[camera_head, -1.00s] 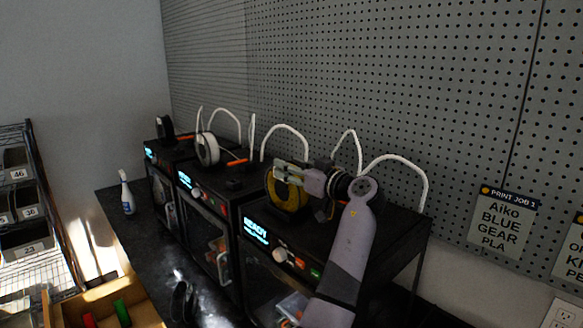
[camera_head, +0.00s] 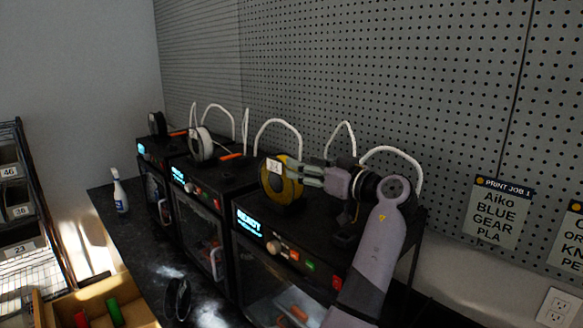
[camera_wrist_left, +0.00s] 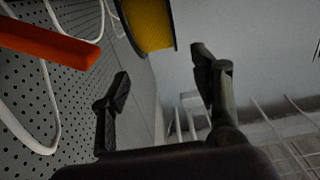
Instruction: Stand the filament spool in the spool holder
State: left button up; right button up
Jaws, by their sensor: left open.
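The yellow filament spool (camera_head: 291,190) stands upright on top of the nearest printer, its lower edge at a dark holder (camera_head: 287,209). How deep it sits in the holder is hard to tell in the dark. My left gripper (camera_head: 304,171) is just right of the spool's upper part, fingers pointing left towards it. In the left wrist view the gripper (camera_wrist_left: 160,80) is open with nothing between its fingers, and the yellow spool (camera_wrist_left: 147,24) shows beyond the fingertips at the top. My right gripper is not in view.
Two more printers stand in a row to the left, one with a white spool (camera_head: 201,143). White tubes (camera_head: 277,121) arch behind, before the pegboard (camera_head: 380,80). An orange bar (camera_wrist_left: 45,38) lies left in the left wrist view. A spray bottle (camera_head: 120,191) stands on the counter.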

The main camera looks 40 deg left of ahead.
pick_arm(q)
jog(key=shift+s+d+b, duration=0.15)
jog(key=shift+d+b, duration=0.05)
jog(key=shift+d, duration=0.9)
jog(key=shift+s+d+b, duration=0.1)
jog(key=shift+d+b, duration=0.1)
jog(key=shift+d, duration=0.9)
